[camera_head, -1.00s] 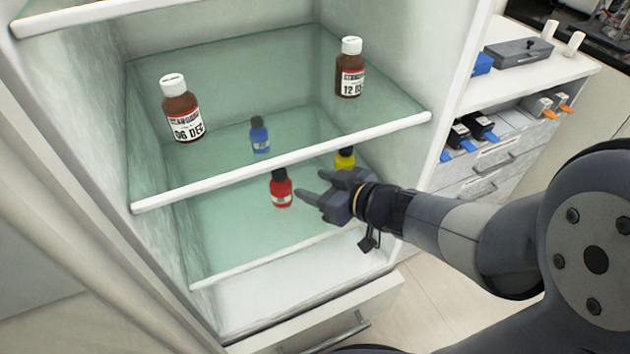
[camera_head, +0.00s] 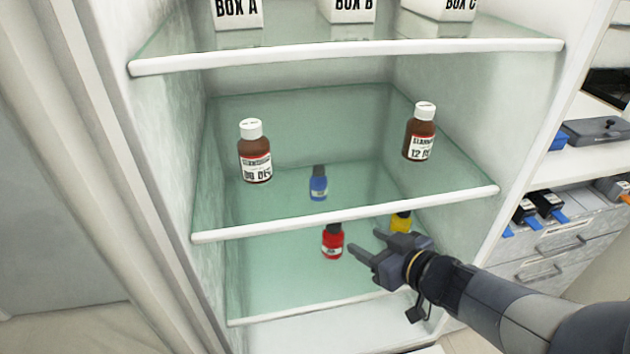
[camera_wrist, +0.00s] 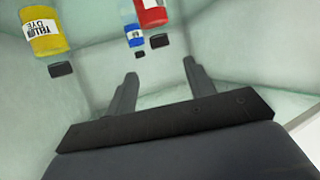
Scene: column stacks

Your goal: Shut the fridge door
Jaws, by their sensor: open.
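The fridge stands open in the head view, with its glass shelves (camera_head: 345,218) in plain sight. A pale upright panel (camera_head: 75,130) at the left looks like the fridge door, swung open; its handle cannot be made out. My gripper (camera_head: 364,243) is open and empty at the lower compartment, just right of a red bottle (camera_head: 332,243) and in front of a yellow bottle (camera_head: 401,223). In the wrist view the two fingers (camera_wrist: 160,85) are apart with nothing between them. The yellow bottle (camera_wrist: 45,32) and the red bottle (camera_wrist: 152,12) lie beyond the fingers.
A blue bottle (camera_head: 318,186) stands at the back of the lower compartment. Brown bottles (camera_head: 255,155) and (camera_head: 420,135) stand on the middle shelf. White boxes (camera_head: 239,12) sit on the top shelf. A drawer counter (camera_head: 565,245) is at the right.

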